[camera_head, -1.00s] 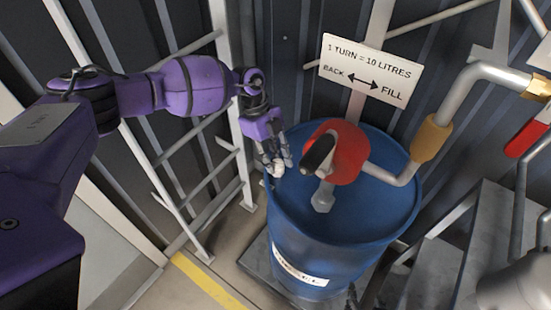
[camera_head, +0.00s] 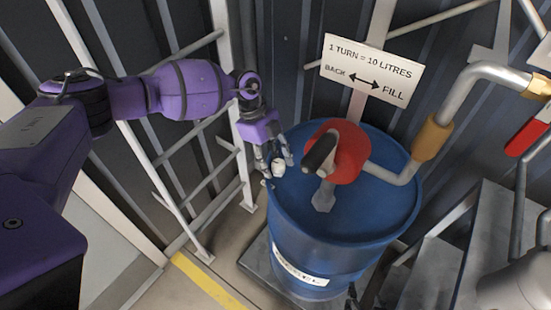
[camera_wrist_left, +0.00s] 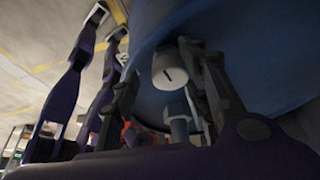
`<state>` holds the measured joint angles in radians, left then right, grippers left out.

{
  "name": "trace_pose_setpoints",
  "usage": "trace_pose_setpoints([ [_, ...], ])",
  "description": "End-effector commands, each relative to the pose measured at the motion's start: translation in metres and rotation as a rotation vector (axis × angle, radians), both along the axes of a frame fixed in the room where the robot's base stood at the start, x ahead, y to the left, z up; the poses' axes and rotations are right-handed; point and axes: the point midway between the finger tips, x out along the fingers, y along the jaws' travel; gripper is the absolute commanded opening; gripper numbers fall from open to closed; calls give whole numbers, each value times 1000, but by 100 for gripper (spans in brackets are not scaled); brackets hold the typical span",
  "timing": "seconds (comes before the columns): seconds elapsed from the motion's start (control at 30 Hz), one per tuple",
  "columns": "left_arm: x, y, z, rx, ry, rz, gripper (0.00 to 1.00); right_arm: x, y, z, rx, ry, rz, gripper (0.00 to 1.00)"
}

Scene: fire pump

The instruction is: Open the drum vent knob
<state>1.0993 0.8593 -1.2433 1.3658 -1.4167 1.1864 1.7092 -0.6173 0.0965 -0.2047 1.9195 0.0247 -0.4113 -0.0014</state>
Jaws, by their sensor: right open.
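The vent knob is a small pale round cap with a dark slot. It stands on the left rim of the blue drum (camera_head: 345,225), and the left wrist view shows it close up (camera_wrist_left: 172,68) above a grey stem. My left gripper (camera_head: 277,160) points down at the knob (camera_head: 279,168). Its fingers are apart, one on each side of the knob; in the left wrist view the right finger is close to it and the left one shows a gap. Contact cannot be told. Dark tips of my right gripper (camera_head: 352,296) show at the bottom edge.
A red pump head (camera_head: 350,150) with a dark-gripped crank stands on the drum lid, right of my left gripper. A pipe runs from it to the right. A white ladder-like frame (camera_head: 225,110) and a ribbed wall stand behind. A sign (camera_head: 370,72) hangs above.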

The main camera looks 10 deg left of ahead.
Motion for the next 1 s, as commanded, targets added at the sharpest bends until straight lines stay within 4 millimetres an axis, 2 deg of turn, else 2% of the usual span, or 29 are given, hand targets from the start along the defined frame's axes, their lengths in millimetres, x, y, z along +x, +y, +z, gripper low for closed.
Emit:
trace_pose_setpoints([
  [0.47, 4, 0, 8, -3, -8, -1, 40, 0, 0, 1, 1, -1, -3, 50],
  [1.0, 21, 35, 99, -1, -5, 1, 40, 0, 0, 0, 0, 1, -1, 50],
])
